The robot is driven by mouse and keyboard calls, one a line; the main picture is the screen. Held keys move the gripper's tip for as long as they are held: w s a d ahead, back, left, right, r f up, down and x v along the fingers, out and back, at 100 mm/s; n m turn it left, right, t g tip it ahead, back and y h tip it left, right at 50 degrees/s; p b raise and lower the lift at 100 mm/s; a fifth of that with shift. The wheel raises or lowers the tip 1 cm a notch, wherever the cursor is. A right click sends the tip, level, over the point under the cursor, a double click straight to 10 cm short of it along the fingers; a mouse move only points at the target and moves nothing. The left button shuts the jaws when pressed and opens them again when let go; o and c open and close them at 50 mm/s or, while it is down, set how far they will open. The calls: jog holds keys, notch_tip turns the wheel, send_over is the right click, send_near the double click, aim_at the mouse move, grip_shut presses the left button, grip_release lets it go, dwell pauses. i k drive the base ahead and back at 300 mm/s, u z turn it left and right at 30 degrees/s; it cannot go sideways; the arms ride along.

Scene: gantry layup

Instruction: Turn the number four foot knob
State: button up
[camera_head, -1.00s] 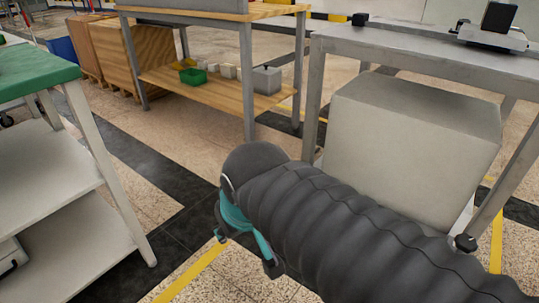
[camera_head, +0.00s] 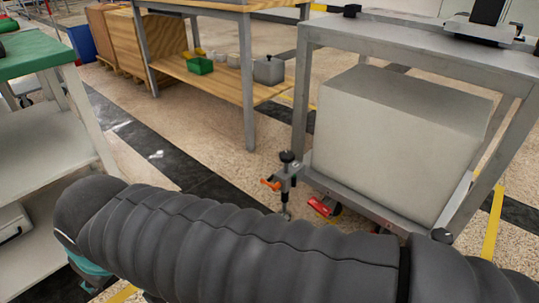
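A black foot knob (camera_head: 287,157) tops an upright screw post at the near left corner of the grey metal frame, with an orange lever (camera_head: 271,184) beside it. A second black knob (camera_head: 442,235) shows at the frame's lower right corner, partly behind my arm. I cannot read a number on either knob. My arm in its dark ribbed cover crosses the lower picture, in front of and below the knobs. My gripper is not in view; only a teal and dark part of the arm shows at the lower left.
A grey block (camera_head: 400,140) fills the space under the metal table (camera_head: 400,38). A red pedal (camera_head: 320,206) and caster sit low beside the left post. A green-topped cart (camera_head: 35,52) stands left and a wooden workbench (camera_head: 215,90) behind. Floor between them is clear.

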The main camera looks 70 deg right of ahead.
aim_at(286, 157)
jog(key=k, duration=0.85)
jog(key=z, duration=0.75)
